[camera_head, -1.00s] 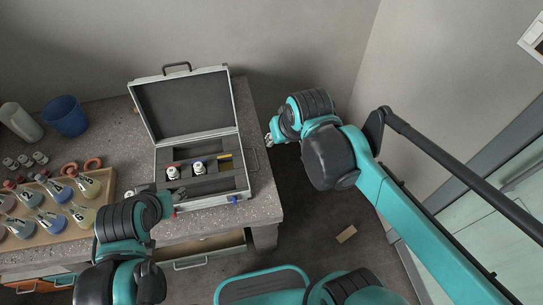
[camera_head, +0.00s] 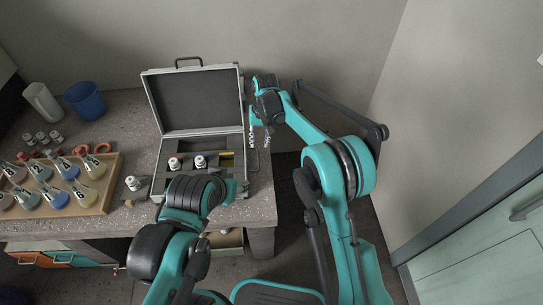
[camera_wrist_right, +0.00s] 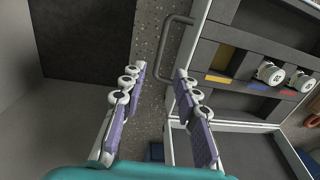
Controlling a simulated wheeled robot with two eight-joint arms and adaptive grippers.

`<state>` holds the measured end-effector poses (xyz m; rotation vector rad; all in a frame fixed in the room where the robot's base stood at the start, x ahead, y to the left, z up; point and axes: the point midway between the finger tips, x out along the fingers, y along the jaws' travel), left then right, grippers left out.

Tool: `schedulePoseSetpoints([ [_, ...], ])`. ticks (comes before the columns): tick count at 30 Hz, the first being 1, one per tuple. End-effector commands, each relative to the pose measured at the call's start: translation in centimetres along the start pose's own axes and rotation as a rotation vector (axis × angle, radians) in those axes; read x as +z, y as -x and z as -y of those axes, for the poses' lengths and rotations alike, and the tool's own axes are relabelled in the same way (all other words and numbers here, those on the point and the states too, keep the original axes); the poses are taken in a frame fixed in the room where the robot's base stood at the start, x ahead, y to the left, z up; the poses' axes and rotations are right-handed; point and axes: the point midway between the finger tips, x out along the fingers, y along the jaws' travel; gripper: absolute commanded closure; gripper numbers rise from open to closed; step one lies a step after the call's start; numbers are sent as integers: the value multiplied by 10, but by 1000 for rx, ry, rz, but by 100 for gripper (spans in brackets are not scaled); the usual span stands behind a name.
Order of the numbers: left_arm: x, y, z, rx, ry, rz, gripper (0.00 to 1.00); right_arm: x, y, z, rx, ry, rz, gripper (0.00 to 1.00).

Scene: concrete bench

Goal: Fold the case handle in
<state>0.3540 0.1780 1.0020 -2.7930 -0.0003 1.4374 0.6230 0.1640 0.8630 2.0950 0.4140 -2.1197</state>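The open silver case (camera_head: 197,131) stands on the bench with its lid raised. In the right wrist view, a grey loop handle (camera_wrist_right: 157,50) sticks out from the case's side wall, swung out over the bench. My right gripper (camera_head: 260,139) is open and empty, above the case's right side, fingers pointing down. In the wrist view, its fingertips (camera_wrist_right: 157,82) lie either side of the handle's near end, with no clear contact. My left gripper (camera_head: 240,189) is by the case's front right corner; its fingers are too small and partly hidden to judge. A second handle (camera_head: 188,59) tops the lid.
Two vials stand in the case, and another vial (camera_head: 132,183) stands on the bench to its left. A wooden tray (camera_head: 104,201) of several flasks, a blue cup (camera_head: 86,101) and a white cylinder (camera_head: 42,101) are further left. A wall rises behind the bench.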

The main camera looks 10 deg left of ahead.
Motion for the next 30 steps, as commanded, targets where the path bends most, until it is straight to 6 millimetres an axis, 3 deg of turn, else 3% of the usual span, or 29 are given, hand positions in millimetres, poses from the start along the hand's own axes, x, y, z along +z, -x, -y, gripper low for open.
schedulePoseSetpoints([
  [8, 5, -7, 0, 0, 0, 0, 50, -1, -26, 2, 0, 2, 5, 69],
  [18, 16, -23, 0, 0, 0, 0, 50, -1, -78, 2, 0, 2, 4, 69],
  [27, 16, -23, 0, 0, 0, 0, 50, 0, -81, 2, 0, 2, 4, 69],
  [30, 16, -23, 0, 0, 0, 0, 50, 0, -81, 2, 0, 2, 4, 93],
])
